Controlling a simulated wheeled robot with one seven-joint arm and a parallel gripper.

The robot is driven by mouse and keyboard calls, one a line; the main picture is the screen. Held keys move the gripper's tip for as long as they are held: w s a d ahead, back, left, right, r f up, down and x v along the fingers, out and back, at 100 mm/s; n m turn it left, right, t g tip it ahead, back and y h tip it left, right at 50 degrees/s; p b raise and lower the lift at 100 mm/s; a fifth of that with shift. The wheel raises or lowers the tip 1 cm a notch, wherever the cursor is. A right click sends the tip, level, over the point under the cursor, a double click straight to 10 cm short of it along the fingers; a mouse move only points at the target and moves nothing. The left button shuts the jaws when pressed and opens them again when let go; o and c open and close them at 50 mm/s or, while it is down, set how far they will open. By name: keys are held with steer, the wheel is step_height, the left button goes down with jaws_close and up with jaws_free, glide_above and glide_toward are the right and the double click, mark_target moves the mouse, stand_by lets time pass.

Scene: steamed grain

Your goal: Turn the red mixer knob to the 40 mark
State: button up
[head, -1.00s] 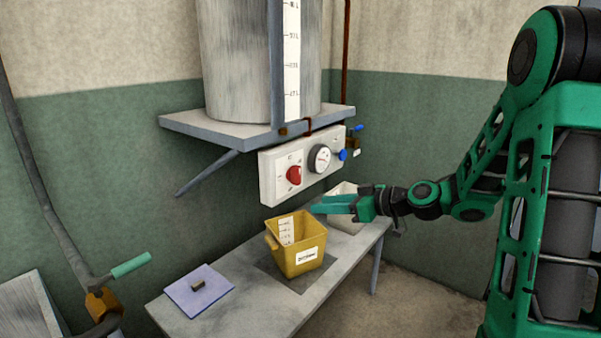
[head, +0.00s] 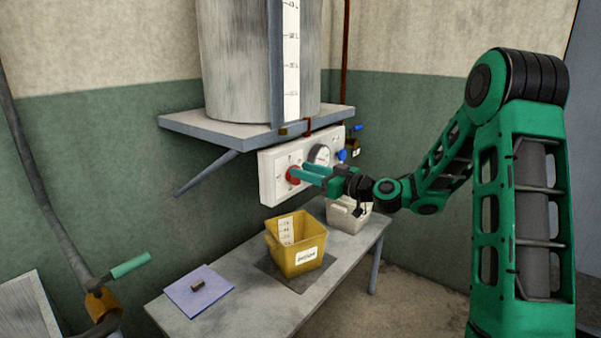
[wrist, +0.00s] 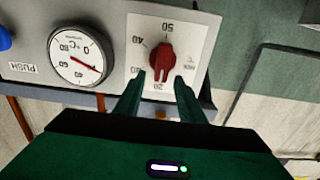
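The red mixer knob (wrist: 161,63) sits on a white dial plate on the wall panel; the marks 50, 40, 30 and 20 show around it in the wrist view. In the head view the knob (head: 291,173) is partly hidden by my fingers. My gripper (wrist: 159,77) is open, with one green fingertip on each side of the knob's lower part. A gap seems to show on both sides. My gripper also shows in the head view (head: 299,170), reaching to the panel from the right.
A round temperature gauge (wrist: 79,57) and a blue push button (wrist: 4,38) are beside the knob. A tank shelf (head: 225,134) juts out above. Below, a bench (head: 190,325) holds a yellow bucket (head: 292,258), a white container (head: 345,220) and a blue board (head: 184,297).

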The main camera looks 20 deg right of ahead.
steer(key=shift+x, duration=0.85)
jaws_close()
